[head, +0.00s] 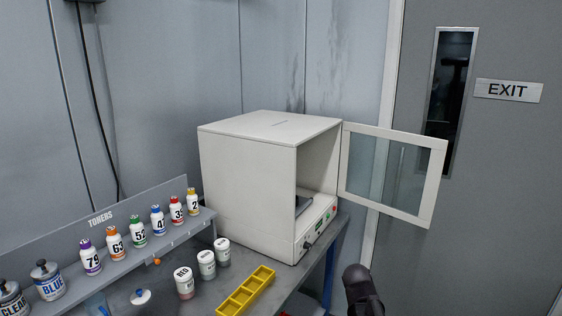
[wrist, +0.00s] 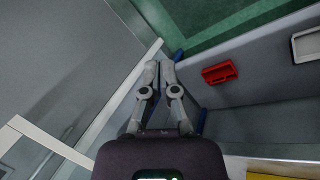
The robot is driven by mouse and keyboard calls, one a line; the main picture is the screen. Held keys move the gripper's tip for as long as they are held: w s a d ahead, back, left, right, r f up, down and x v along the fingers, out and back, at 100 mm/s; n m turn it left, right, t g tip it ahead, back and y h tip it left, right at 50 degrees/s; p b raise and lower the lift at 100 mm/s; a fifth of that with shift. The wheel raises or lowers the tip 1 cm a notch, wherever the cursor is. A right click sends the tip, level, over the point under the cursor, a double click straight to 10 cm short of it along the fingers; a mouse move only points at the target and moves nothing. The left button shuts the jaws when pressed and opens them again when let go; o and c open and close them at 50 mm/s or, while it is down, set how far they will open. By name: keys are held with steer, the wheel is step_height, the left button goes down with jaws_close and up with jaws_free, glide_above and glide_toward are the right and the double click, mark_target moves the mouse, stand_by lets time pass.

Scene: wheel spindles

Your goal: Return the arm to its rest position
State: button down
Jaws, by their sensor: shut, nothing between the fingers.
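My gripper (wrist: 159,70) shows in the wrist view with its two fingers brought together at the tips and nothing held. Below the tips are a grey surface and a green floor area. In the head view a dark part of my arm (head: 362,290) rises at the bottom edge, right of the bench and below the open cabinet door. The fingers cannot be made out in the head view.
A white cabinet (head: 247,185) stands on the bench, its glass door (head: 390,172) swung open to the right. A yellow tray (head: 246,292), lidded jars (head: 207,264) and a rack of toner bottles (head: 137,232) are left. The wrist view shows a red tray (wrist: 219,73).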

steer(key=s+a+f+m+g+y, duration=0.1)
steer(key=s+a+m+y, duration=0.3)
steer(key=s+a, duration=0.3)
steer(key=shift+a+f+g, duration=0.15)
steer(key=shift+a+g, duration=0.15)
steer(key=shift+a, duration=0.65)
